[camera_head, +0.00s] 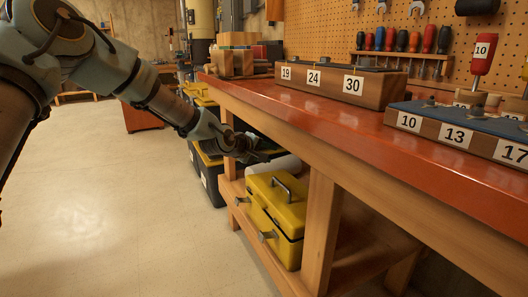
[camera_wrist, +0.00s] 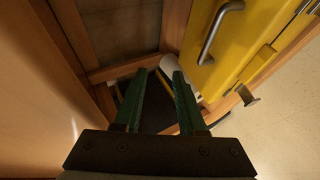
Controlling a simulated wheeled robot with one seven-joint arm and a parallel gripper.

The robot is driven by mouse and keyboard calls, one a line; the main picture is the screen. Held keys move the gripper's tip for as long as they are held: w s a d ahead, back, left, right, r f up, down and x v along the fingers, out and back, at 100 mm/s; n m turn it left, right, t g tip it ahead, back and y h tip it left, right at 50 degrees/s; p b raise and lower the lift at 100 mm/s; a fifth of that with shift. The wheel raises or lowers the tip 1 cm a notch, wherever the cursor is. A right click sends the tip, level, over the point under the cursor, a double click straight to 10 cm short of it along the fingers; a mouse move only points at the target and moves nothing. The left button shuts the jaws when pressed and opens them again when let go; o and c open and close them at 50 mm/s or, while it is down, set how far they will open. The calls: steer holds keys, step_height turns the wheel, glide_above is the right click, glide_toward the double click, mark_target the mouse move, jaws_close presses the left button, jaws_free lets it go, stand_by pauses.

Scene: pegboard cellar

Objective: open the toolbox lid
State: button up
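A handle (camera_head: 283,187) stands on top, and metal latches (camera_head: 267,235) stick out at the front. My gripper (camera_head: 262,154) is above and behind the toolbox, apart from it, near the bench's edge. In the wrist view my gripper (camera_wrist: 159,80) has its two green fingers apart with nothing between them. The yellow lid (camera_wrist: 245,45), its handle (camera_wrist: 212,32) and one latch (camera_wrist: 247,95) show to the right of the fingers.
The red bench top (camera_head: 340,115) overhangs the shelf, and a wooden leg (camera_head: 321,225) stands close to the toolbox's right. A white roll (camera_head: 277,167) lies behind the toolbox. Black-and-yellow bins (camera_head: 208,165) stand beyond. The floor (camera_head: 130,215) at the left is clear.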

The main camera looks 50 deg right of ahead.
steer(key=v, duration=0.2)
steer(key=shift+a+r, duration=0.2)
steer(key=shift+a, duration=0.05)
stand_by(0.4)
